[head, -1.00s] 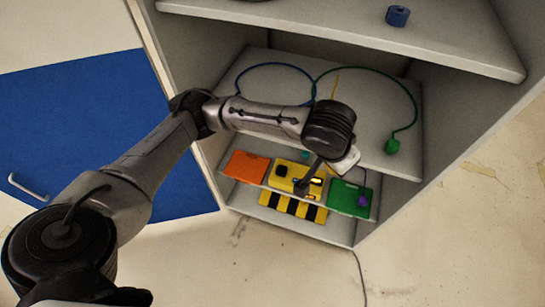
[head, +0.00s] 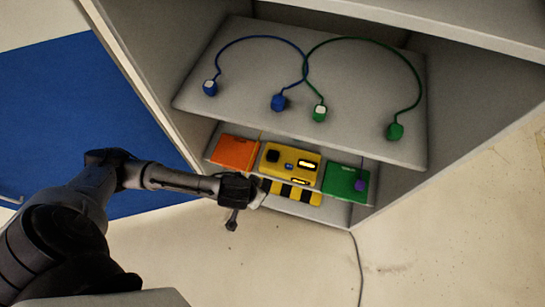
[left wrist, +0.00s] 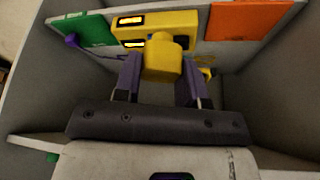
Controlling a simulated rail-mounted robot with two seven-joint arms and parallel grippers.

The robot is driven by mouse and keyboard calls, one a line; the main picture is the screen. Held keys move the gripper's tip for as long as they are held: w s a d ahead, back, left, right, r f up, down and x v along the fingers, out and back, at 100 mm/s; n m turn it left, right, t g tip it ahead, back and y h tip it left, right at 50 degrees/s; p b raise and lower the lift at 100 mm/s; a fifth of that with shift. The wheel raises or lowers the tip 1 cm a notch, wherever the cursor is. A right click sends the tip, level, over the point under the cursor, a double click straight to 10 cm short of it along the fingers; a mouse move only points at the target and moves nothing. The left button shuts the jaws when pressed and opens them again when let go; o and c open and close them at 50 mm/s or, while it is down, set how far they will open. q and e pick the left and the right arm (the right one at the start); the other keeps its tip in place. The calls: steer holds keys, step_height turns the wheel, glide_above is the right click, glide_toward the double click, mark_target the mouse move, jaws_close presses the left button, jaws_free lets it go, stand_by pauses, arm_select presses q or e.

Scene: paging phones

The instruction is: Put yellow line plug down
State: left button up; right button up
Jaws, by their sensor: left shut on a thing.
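In the head view the gripper hides the plug. The yellow phone unit (head: 271,170) stands between an orange panel (head: 236,152) and a green panel (head: 345,183). My right gripper is not in view.
On the shelf above lie a blue cord with blue plugs (head: 278,102) and a green cord with green plugs (head: 396,131). A purple plug (head: 359,185) is at the green panel. A blue cabinet door (head: 65,110) stands open at left. Open floor lies in front.

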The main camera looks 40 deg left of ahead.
arm_select(q)
steer(key=a+f+m+h, duration=0.3)
steer(key=f+m, duration=0.4)
steer(key=f, duration=0.4)
steer(key=w+a+m+g+b, duration=0.1)
steer(key=w+a+m+b, duration=0.1)
steer(key=w, duration=0.4)
steer(key=w+a+m+g+h+b, duration=0.1)
steer(key=w+a+m+b, duration=0.1)
steer(key=w, duration=0.4)
steer(key=w+a+m+b, duration=0.2)
steer(key=w+a+m, duration=0.1)
steer(key=w, duration=0.3)
steer(key=shift+w+r+g, duration=0.35)
steer(key=shift+g, duration=0.05)
steer(key=shift+w+b, duration=0.2)
steer(key=shift+b, duration=0.15)
steer(key=shift+w+a+f+h+b, duration=0.1)
steer(key=shift+w+f+h+b, duration=0.05)
steer(key=shift+f+h+b, duration=0.2)
step_height(320, 180, down, 2)
steer(key=shift+f+b, duration=0.2)
steer(key=shift+b, duration=0.4)
steer(key=shift+f, duration=0.25)
